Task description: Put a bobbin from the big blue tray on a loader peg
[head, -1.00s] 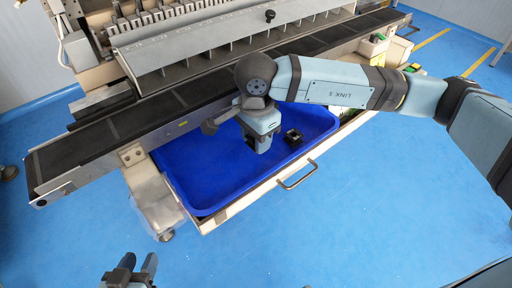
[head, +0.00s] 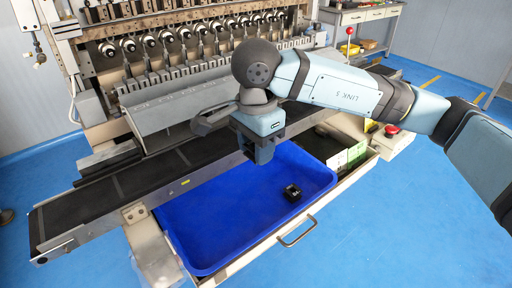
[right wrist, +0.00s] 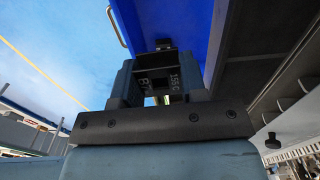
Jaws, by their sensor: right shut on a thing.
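The big blue tray (head: 205,232) sits in the pulled-out drawer below the machine. One black bobbin (head: 292,192) lies in its right part. My right gripper (head: 263,158) is over the tray's back edge, pointing down, and in the head view it hides what it holds. In the right wrist view my right gripper (right wrist: 158,62) is shut on a dark, square-looking bobbin (right wrist: 157,83). A row of round spindle ends (head: 167,36) runs along the machine; I cannot tell which parts are the loader pegs. My left gripper is out of view.
A dark conveyor belt (head: 105,200) runs between the tray and the machine. A sloped grey cover (head: 180,105) sits above the belt. The drawer handle (head: 298,232) sticks out in front. A red button box (head: 392,132) and a bench (head: 362,14) are at the right.

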